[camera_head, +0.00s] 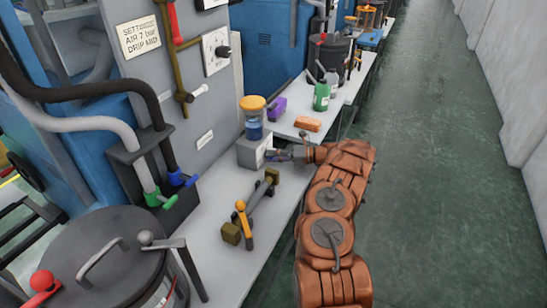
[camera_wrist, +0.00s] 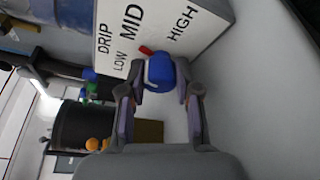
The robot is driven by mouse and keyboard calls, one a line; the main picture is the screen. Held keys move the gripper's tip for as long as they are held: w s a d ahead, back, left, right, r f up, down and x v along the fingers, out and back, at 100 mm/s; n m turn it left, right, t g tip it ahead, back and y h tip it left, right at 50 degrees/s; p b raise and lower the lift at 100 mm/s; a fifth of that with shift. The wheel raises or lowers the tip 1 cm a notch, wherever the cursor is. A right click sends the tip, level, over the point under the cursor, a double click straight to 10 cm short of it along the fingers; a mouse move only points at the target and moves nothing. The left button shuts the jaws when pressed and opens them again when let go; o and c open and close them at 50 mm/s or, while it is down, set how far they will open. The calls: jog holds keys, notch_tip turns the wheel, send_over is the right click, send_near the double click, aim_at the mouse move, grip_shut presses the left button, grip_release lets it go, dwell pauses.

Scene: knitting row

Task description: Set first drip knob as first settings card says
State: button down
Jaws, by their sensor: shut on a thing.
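The settings card (camera_head: 140,37) on the grey panel at upper left reads "AIR 2 bar" and "DRIP MID". The drip unit is a pale box (camera_head: 250,153) with a blue jar (camera_head: 254,128) and yellow-orange lid on top. In the wrist view its face (camera_wrist: 155,28) carries DRIP, LOW, MID and HIGH. The blue drip knob (camera_wrist: 160,72) has a red pointer (camera_wrist: 146,50) aimed roughly at MID, tilted in this view. My gripper (camera_head: 278,155) is at the right side of the box. Its fingers (camera_wrist: 158,88) are shut on the knob, one on each side.
A dumbbell-shaped tool (camera_head: 262,205) and a yellow-handled tool (camera_head: 243,223) lie on the bench before the box. Hoses in a black holder (camera_head: 155,175) and a dark lidded pot (camera_head: 95,260) stand at left. A green bottle (camera_head: 321,97) and an orange block (camera_head: 307,124) are behind. The right aisle is clear.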

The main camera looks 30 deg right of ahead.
jog(key=shift+m, duration=0.3)
jog(key=c, duration=1.1)
grip_release()
jog(key=shift+d, duration=0.1)
jog(key=v, duration=1.2)
